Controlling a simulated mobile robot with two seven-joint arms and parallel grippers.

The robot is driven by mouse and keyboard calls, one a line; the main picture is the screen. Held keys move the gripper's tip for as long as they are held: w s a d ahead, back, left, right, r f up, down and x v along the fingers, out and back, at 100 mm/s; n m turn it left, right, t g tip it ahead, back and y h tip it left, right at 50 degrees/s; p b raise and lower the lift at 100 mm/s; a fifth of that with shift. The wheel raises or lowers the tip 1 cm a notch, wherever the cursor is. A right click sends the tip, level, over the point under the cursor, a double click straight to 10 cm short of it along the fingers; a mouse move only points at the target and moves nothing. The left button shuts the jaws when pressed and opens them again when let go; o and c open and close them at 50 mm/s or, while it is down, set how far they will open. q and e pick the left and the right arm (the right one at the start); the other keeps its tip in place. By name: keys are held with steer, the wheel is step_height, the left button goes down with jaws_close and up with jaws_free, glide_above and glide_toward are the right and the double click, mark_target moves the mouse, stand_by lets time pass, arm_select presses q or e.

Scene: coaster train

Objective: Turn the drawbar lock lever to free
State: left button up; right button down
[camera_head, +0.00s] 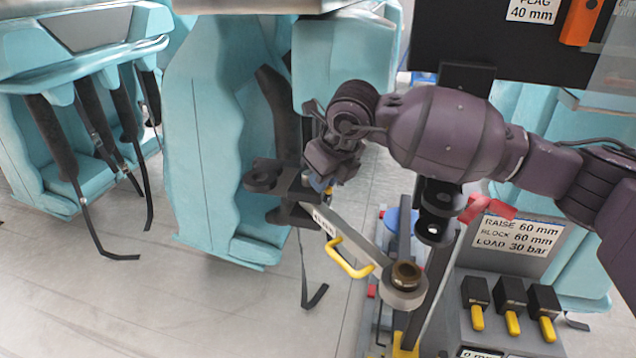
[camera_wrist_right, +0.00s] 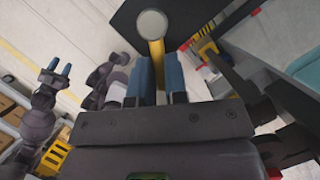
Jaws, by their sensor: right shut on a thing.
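My right gripper (camera_head: 322,188) is low over the fork end of the drawbar (camera_head: 350,240). The wrist view shows its blue fingers (camera_wrist_right: 158,85) shut on a yellow lever (camera_wrist_right: 156,52) with a pale round knob, which I take to be the lock lever. In the head view my gripper and wrist hide the lever, so its angle and any lock marks cannot be read there. The drawbar is a grey bar with a yellow handle (camera_head: 349,262) and a bronze-ringed eye (camera_head: 407,272). My left gripper (camera_wrist_right: 58,68) shows only in the wrist view, fingertips apart and empty.
Turquoise coaster cars (camera_head: 215,150) stand left and behind. A black fork coupler (camera_head: 275,180) juts beside my gripper. A panel with several yellow-tipped levers (camera_head: 512,318) and a sign (camera_head: 517,235) stand at right. The floor (camera_head: 190,310) at front left is clear.

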steer(key=shift+w+d+n, duration=0.2)
steer(key=shift+n, duration=0.5)
steer(key=shift+w+d+g+y+b, duration=0.1)
steer(key=shift+g+y+b, duration=0.2)
steer(key=shift+w+d+r+n, duration=0.1)
steer(key=shift+n, duration=0.7)
steer(key=c, duration=1.1)
jaws_free()
steer(key=shift+c, duration=0.2)
